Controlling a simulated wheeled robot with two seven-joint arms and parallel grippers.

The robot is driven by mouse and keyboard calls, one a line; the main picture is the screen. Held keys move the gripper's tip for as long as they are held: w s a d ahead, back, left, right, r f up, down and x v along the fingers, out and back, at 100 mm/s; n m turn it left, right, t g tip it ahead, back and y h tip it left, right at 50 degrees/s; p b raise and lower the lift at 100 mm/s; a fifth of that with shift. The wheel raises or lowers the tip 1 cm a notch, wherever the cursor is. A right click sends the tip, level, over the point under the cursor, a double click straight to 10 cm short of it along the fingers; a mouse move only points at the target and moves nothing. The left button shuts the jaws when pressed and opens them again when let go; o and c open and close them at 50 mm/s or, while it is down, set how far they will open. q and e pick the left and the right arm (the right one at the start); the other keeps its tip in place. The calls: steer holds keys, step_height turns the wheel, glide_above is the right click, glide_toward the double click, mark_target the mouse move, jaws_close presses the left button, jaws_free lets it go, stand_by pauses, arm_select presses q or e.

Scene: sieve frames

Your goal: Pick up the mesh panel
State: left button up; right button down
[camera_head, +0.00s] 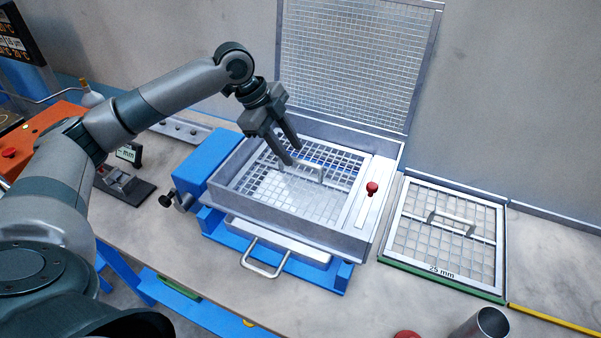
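A mesh panel with a raised handle (312,168) lies inside the open grey metal box (232,200) of the blue-based machine. A second mesh panel, marked 25 mm (410,240), lies on the bench to the right, with its own handle (450,220) upright. My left gripper (293,156) points down over the box, beside the left end of the inner panel's handle. Its two fingers are apart and nothing shows between them. Whether the fingertips touch the handle or panel I cannot tell. My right gripper is out of view.
The machine's mesh lid (350,65) stands open behind the box. A red knob (372,187) sticks up at the box's right side, and a drawer handle (265,262) juts from its front. A metal cup (485,325) stands at the front right. Bare bench shows at the front.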

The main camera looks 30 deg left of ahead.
mark_target(299, 160)
arm_select(q)
steer(key=shift+d+f+p, duration=0.3)
steer(key=shift+p, duration=0.2)
steer(key=p+x, duration=0.1)
steer(key=x, duration=0.1)
steer(key=p+x, duration=0.1)
steer(key=shift+d+f, duration=0.3)
steer(key=shift+d, duration=0.1)
steer(key=shift+f, duration=0.3)
jaws_close()
steer(key=shift+r, duration=0.1)
stand_by(0.9)
